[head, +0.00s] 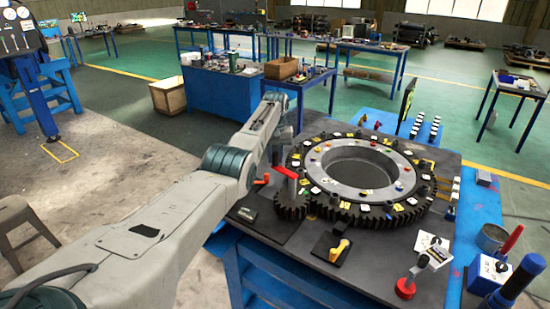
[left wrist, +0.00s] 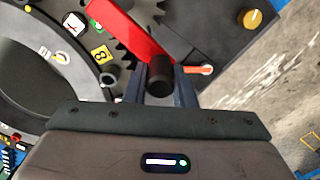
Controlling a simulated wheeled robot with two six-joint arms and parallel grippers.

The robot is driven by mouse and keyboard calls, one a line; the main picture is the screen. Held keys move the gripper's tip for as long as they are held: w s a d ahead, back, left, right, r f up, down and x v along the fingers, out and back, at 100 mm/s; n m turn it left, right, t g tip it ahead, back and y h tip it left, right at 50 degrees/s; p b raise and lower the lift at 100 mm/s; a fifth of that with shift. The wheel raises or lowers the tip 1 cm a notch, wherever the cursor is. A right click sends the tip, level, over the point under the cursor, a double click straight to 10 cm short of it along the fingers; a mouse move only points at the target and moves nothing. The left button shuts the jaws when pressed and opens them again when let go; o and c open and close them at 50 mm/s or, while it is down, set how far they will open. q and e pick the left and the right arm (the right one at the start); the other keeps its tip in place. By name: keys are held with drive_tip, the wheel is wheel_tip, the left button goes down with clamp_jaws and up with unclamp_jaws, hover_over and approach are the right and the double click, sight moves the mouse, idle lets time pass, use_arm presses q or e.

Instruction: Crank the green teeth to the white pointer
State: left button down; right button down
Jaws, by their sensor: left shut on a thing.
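A red crank arm (head: 286,172) sits above a small dark gear (head: 289,207) that meshes with a large toothed ring (head: 338,205). In the left wrist view the red crank arm (left wrist: 128,28) runs up and left from a black crank handle (left wrist: 160,82). My left gripper (left wrist: 162,88) is shut on that handle, one finger on each side; in the head view the forearm mostly hides it. Coloured tags line the ring, with a green mark (left wrist: 97,28) near its edge. I cannot make out the green teeth or white pointer for certain. My right gripper is out of view.
A yellow lever (head: 340,250) stands on a dark plate in front of the ring. An orange-and-white piece (left wrist: 195,70) lies close beside my fingers.

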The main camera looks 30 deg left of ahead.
use_arm(q)
drive_tip(key=c, duration=1.2)
unclamp_jaws()
drive_tip(key=shift+r, duration=0.1)
drive_tip(key=shift+d, duration=0.1)
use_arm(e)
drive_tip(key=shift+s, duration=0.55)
use_arm(q)
drive_tip(key=shift+r, duration=0.1)
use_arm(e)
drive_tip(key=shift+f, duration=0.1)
use_arm(q)
drive_tip(key=shift+r, duration=0.25)
wheel_tip(320, 180, up, 9)
drive_tip(key=b, duration=0.3)
drive_tip(key=shift+r+b, duration=0.3)
drive_tip(key=shift+r, duration=0.25)
drive_tip(key=shift+s, duration=0.1)
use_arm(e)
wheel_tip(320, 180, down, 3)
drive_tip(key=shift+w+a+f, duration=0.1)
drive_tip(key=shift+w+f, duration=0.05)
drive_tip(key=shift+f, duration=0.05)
